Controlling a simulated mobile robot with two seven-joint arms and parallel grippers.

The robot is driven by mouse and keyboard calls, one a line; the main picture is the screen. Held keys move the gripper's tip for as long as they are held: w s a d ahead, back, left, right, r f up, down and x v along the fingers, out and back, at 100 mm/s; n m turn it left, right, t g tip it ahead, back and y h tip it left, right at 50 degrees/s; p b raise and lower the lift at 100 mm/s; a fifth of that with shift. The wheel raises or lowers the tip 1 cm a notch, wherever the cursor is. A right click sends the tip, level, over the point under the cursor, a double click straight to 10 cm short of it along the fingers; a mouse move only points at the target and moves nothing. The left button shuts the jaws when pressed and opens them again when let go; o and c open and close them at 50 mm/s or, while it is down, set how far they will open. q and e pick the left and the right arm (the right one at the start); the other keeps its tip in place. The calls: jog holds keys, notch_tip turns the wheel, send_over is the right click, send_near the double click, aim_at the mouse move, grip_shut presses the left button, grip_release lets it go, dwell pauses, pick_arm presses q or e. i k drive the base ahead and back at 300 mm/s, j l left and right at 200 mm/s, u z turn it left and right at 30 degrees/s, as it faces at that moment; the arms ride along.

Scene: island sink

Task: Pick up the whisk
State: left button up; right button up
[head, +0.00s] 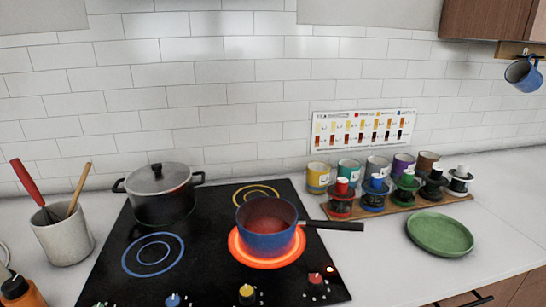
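No whisk head can be made out. A light grey utensil crock (63,237) stands at the left of the counter. A red-handled utensil (27,183) and a wooden-handled utensil (78,188) lean in it, handles up. Their lower ends are hidden inside the crock, so I cannot tell whether either is the whisk. Neither of my grippers is in view.
A black cooktop (112,262) has a lidded grey pot (160,196) and a blue saucepan (267,226) on a glowing red burner. An orange object (22,295) stands at the lower left. A wooden rack (400,204), several cups and a green plate (440,234) are right.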

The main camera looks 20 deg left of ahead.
aim_at(26, 181)
jog(key=k+j+u, duration=0.1)
jog(key=u, duration=2.05)
jog(key=i+l+z, duration=0.1)
jog(key=z, duration=1.4)
jog(key=k+u, duration=0.1)
jog(key=u, duration=1.4)
